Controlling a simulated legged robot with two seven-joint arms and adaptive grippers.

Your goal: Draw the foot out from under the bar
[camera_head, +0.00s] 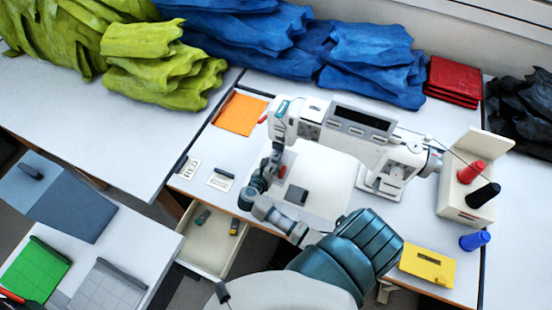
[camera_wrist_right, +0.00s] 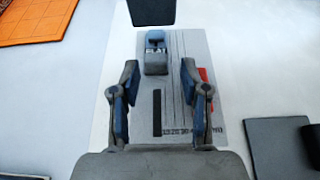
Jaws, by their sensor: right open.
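The foot (camera_wrist_right: 156,56) is a small grey piece with a blue top and the label FLAT, on a grey marked plate (camera_wrist_right: 176,105) in the right wrist view. A dark block (camera_wrist_right: 152,10), which may be the bar or its housing, shows just beyond it at the top edge. My right gripper (camera_wrist_right: 160,72) is open, its blue-padded fingers either side of and just short of the foot, not touching it. In the head view my right gripper (camera_head: 268,168) is under the white sewing machine's head (camera_head: 287,118), hiding the foot. My left gripper is out of view.
A dark grey pad (camera_head: 297,195) lies right of my gripper. An orange cloth (camera_head: 240,113) lies to the left. A thread box (camera_head: 463,200) stands right of the machine. An open drawer (camera_head: 214,240) is below the table edge.

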